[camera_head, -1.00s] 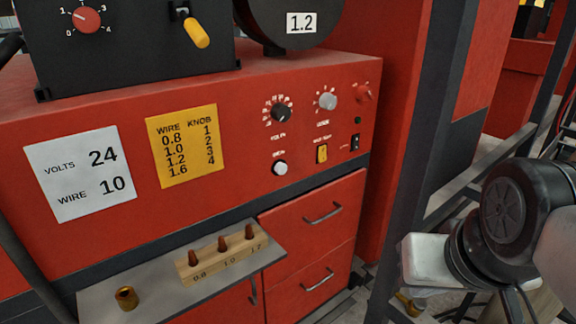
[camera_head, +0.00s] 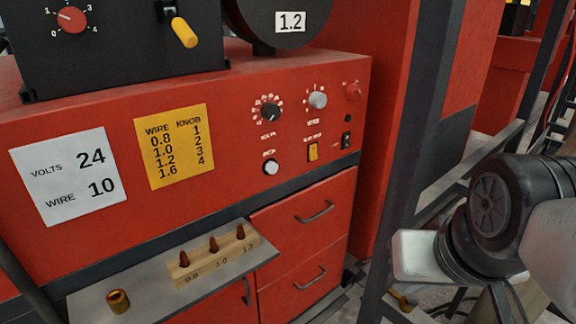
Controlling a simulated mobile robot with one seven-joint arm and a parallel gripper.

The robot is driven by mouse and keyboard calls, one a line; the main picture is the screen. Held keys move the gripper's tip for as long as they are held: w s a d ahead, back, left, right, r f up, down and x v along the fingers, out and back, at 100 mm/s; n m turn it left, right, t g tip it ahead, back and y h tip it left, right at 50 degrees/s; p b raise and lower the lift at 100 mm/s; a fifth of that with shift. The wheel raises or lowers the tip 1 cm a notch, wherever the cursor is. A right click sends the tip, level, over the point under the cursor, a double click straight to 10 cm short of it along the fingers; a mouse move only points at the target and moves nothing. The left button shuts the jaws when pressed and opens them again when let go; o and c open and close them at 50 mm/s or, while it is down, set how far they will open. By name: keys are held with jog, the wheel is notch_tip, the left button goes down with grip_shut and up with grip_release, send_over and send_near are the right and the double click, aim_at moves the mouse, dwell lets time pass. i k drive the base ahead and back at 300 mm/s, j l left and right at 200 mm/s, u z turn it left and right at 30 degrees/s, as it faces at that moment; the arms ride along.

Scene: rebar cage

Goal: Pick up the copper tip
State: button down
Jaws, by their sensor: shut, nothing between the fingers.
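Three small copper tips stand upright in a wooden block (camera_head: 212,265) on a grey shelf at the lower left. The left tip (camera_head: 184,258) is behind the mark 0.8, the middle tip (camera_head: 214,244) behind 1.0, and the right tip (camera_head: 240,232) behind a mark that looks like 1.2. My gripper (camera_head: 416,256) is at the lower right, well to the right of the block and apart from it. Its pale body shows beside my dark wrist; its fingers are not clearly seen. It holds nothing.
A brass cup-shaped part (camera_head: 118,301) stands on the shelf (camera_head: 150,299) left of the block. The red welding machine (camera_head: 225,110) with knobs and cards rises behind. Red drawers (camera_head: 303,216) are right of the shelf. A dark upright post (camera_head: 408,150) stands between drawers and arm.

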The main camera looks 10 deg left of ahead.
aim_at(240, 232)
jog(key=j+u, duration=0.1)
jog(key=u, duration=0.55)
jog(key=j+u, duration=0.15)
jog(key=u, duration=0.2)
